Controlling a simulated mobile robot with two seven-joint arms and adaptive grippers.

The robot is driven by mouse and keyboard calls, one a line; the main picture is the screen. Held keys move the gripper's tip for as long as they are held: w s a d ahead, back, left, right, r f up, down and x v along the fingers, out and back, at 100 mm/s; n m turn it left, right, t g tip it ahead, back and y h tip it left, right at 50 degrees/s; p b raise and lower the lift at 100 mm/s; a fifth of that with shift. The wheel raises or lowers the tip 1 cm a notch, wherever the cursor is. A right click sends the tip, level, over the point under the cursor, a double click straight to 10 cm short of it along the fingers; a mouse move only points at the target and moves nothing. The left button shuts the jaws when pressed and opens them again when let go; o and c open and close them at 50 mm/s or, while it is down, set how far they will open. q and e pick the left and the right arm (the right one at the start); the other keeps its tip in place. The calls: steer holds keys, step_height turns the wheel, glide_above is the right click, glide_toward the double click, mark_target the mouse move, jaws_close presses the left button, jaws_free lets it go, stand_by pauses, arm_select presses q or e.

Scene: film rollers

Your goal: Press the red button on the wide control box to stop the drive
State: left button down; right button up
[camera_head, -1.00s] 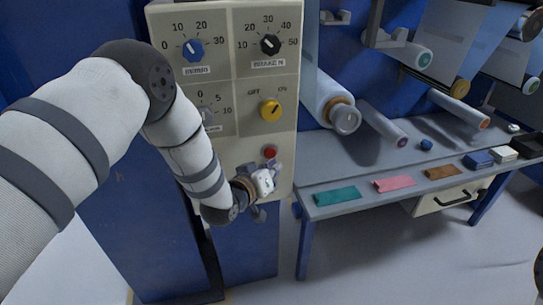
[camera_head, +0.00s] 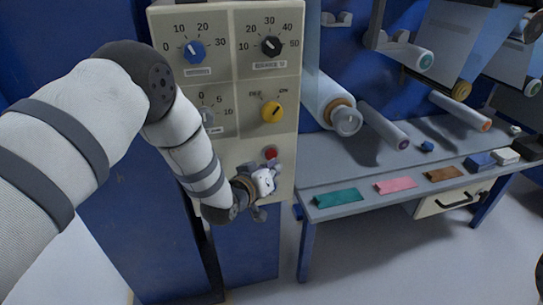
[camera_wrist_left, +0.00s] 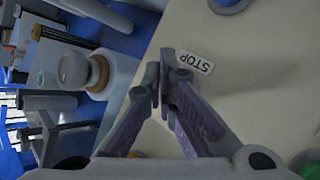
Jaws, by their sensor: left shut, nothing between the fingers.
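The wide control box (camera_head: 240,148) is a cream panel with several knobs. Its red button (camera_head: 271,153) sits below the yellow knob in the head view. My left gripper (camera_head: 274,166) is just below the button in that view, its fingertips close to it. I cannot tell whether they touch it. In the left wrist view the left gripper (camera_wrist_left: 164,75) is shut and empty, its fingertips beside the STOP label (camera_wrist_left: 195,62) on the cream panel. The red button does not show in that view; the fingers may hide it. My right gripper is not in view.
A yellow knob (camera_head: 271,112), a blue knob (camera_head: 194,51) and a black knob (camera_head: 270,46) stand out from the panel. A film roller (camera_head: 335,105) projects right of the box. A grey table (camera_head: 350,175) stands to the right. A green part (camera_wrist_left: 311,168) shows low in the wrist view.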

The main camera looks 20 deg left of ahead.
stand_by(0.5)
arm_select(q)
steer(key=shift+w+a, duration=0.25)
steer(key=shift+w, duration=0.1)
steer(key=shift+w+a, duration=0.25)
steer(key=shift+w, duration=0.15)
stand_by(0.8)
steer(key=shift+s+d, duration=0.5)
steer(key=shift+s, duration=0.25)
